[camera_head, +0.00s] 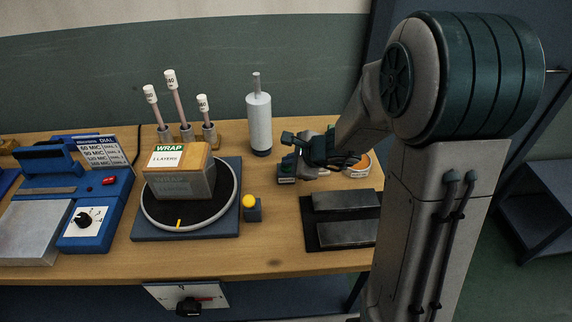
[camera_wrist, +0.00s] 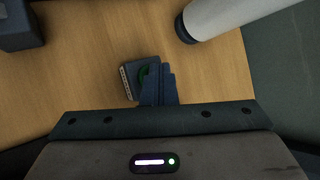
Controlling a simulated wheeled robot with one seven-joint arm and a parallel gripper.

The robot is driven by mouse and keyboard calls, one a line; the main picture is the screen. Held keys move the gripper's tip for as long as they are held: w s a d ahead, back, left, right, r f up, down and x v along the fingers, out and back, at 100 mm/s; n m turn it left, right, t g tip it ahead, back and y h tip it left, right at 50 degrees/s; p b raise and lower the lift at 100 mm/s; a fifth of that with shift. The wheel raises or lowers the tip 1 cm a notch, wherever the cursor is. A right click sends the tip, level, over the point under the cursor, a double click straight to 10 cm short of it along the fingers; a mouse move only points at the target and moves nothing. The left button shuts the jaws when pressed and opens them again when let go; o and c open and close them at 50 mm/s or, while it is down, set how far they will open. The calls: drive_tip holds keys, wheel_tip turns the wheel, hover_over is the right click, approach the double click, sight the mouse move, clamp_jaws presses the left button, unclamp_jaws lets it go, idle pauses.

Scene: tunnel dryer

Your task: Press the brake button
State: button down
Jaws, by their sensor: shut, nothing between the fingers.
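A small dark box with a green round top (camera_wrist: 144,75) and a pale label strip on one side sits on the table in the wrist view. My gripper (camera_wrist: 158,74) is shut and empty, its fingers covering part of the green top; I cannot tell whether they touch it. In the head view a small box with a pale label (camera_head: 286,174) shows beside my gripper (camera_head: 306,158). A yellow button on a dark block (camera_head: 249,202) stands right of the turntable (camera_head: 147,227). No wording readable here tells which one is the brake button.
A grey-white cylinder (camera_head: 259,122) stands close behind my gripper and also shows in the wrist view (camera_wrist: 225,14). An orange-topped round item (camera_head: 359,164) is at the right. A dark tray with two grey bars (camera_head: 312,238) lies in front. A wrapped box (camera_head: 180,172) rests on the turntable.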

sight(289, 168)
drive_tip(key=shift+r, duration=0.1)
drive_tip(key=shift+r+p, duration=0.7)
drive_tip(key=shift+r, duration=0.15)
wheel_tip(289, 168, up, 5)
drive_tip(key=p, duration=0.4)
idle(0.7)
